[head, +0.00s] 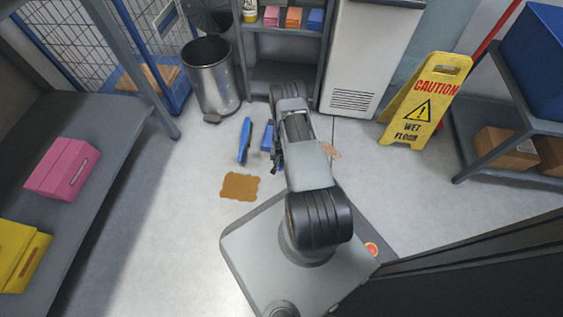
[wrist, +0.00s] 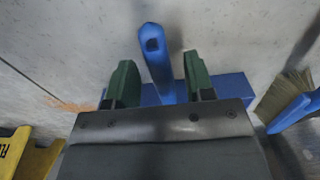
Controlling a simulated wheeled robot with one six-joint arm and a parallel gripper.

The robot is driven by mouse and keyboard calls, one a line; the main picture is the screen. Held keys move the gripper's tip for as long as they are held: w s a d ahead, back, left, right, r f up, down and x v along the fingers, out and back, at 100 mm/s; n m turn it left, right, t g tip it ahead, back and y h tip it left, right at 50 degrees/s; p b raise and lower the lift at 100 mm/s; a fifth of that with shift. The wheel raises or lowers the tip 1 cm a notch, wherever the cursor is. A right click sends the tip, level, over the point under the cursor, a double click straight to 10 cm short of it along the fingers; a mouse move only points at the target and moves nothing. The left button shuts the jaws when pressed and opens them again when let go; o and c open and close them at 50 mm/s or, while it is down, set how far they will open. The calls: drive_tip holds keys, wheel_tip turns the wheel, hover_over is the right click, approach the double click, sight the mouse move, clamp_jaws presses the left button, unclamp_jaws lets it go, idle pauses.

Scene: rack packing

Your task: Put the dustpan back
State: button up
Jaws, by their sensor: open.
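The blue dustpan (head: 267,137) lies on the floor, partly hidden by my arm in the head view. In the wrist view its handle (wrist: 154,52) stands out between my gripper's two green fingers, with the wider blue pan (wrist: 233,88) behind them. My gripper (wrist: 159,74) is open, with a finger on each side of the handle and gaps visible between. In the head view my gripper (head: 276,157) is mostly hidden by my own arm.
A blue-handled brush (head: 244,140) lies left of the dustpan; its bristles (wrist: 283,92) show in the wrist view. A brown stain (head: 240,187) is on the floor nearby. A metal bin (head: 211,76), grey shelf (head: 286,76) and yellow caution sign (head: 424,103) stand around.

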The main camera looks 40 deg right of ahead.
drive_tip(key=w+a+r+n+p, duration=0.1)
drive_tip(key=a+r+p, duration=0.15)
drive_tip(key=r, duration=1.05)
drive_tip(key=w+a+r+n+t+p, duration=0.1)
drive_tip(key=a+r+n, duration=0.15)
drive_tip(key=r, duration=1.05)
drive_tip(key=w+a+r+n+p, duration=0.1)
drive_tip(key=a+r+p, duration=0.15)
drive_tip(key=r, duration=1.05)
drive_tip(key=s+a+r+n, duration=0.2)
drive_tip(key=s+a+r, duration=0.3)
drive_tip(key=s+r, duration=0.3)
drive_tip(key=s+a+r+n+t+b, duration=0.1)
drive_tip(key=s+a+r+n, duration=0.1)
drive_tip(key=s+a+r, duration=0.3)
drive_tip(key=s+r, duration=0.3)
drive_tip(key=r, duration=0.1)
drive_tip(key=shift+r+t, duration=0.3)
drive_tip(key=shift+r, duration=0.1)
drive_tip(key=shift+a, duration=0.1)
